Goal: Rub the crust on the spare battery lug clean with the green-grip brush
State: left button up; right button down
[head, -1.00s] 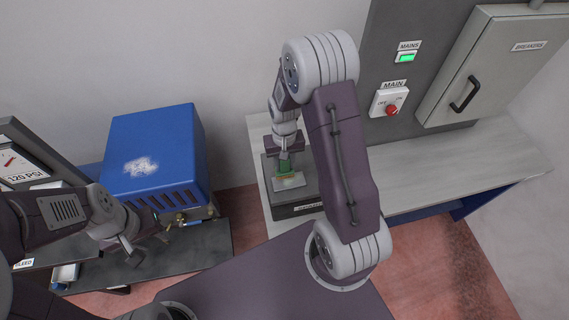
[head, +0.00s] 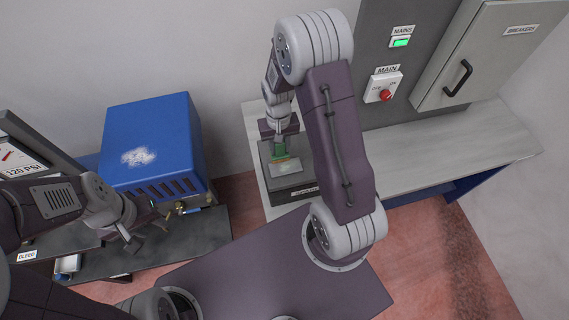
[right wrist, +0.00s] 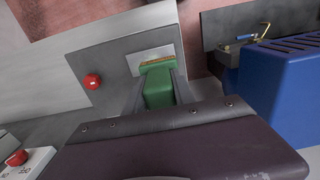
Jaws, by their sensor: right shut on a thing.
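The spare battery appears to be the dark grey box (head: 304,181) on the pale bench, with a pale lug plate (head: 288,169) on top. The right wrist view shows the plate (right wrist: 139,69) and a red round cap (right wrist: 92,82) on the box. My right gripper (head: 279,146) is shut on the green-grip brush (right wrist: 158,90).
A blue compressor-like box (head: 150,150) with brass fittings stands on a dark shelf (head: 205,245) at left. The pale bench (head: 450,155) is clear right of the battery. A wall panel with a red main switch (head: 385,95) and a breaker cabinet (head: 470,60) stand behind.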

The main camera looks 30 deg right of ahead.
aim_at(286, 156)
jog(key=shift+s+d+f+b, duration=0.1)
jog(key=shift+d+f+b, duration=0.15)
jog(key=shift+f+b, duration=0.45)
jog(key=shift+s+d+f+b, duration=0.1)
jog(key=shift+d+f+b, duration=0.3)
jog(key=shift+f, duration=0.35)
jog(key=shift+d+f+b, duration=0.15)
jog(key=shift+f+b, duration=0.5)
jog(key=shift+f, duration=0.1)
jog(key=shift+d+f, duration=0.2)
jog(key=shift+f, duration=0.2)
jog(key=shift+b, duration=0.3)
jog(key=shift+f+b, duration=0.55)
jog(key=shift+f, duration=0.3)
jog(key=shift+f+b, duration=0.55)
jog(key=shift+f, duration=0.1)
jog(key=shift+s+d+r, duration=0.1)
jog(key=shift+r, duration=0.05)
jog(key=shift+d, duration=0.4)
jog(key=shift+a, duration=0.1)
